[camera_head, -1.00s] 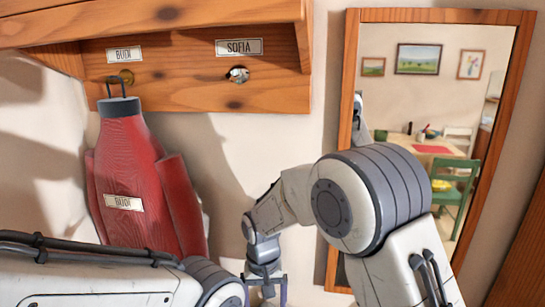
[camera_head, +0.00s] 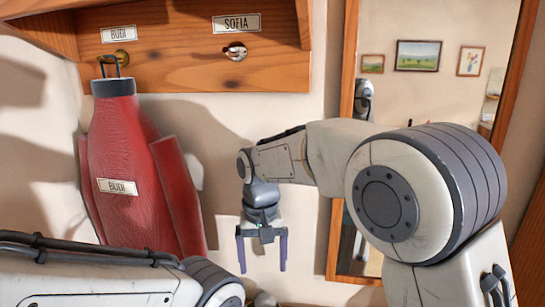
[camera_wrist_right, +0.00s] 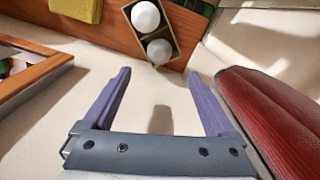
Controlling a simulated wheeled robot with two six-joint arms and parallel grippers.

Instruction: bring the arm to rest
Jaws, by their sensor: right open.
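My right arm comes in from the lower right in the head view and bends left across the mirror's lower part. Its gripper (camera_head: 262,262) hangs fingers down in front of the pale wall, right of the red jacket. It is open, with nothing between its fingers. The right wrist view also shows the open gripper (camera_wrist_right: 158,75) with bare pale surface beyond it. My left arm crosses the lower left of the head view; its gripper is not in view.
A red jacket (camera_head: 126,165) hangs under the BUDI label. The hook (camera_head: 236,53) under SOFIA is bare. A wood-framed mirror (camera_head: 405,100) stands right. The right wrist view shows a box with two white balls (camera_wrist_right: 152,34) and a red surface (camera_wrist_right: 275,120) close right of the gripper.

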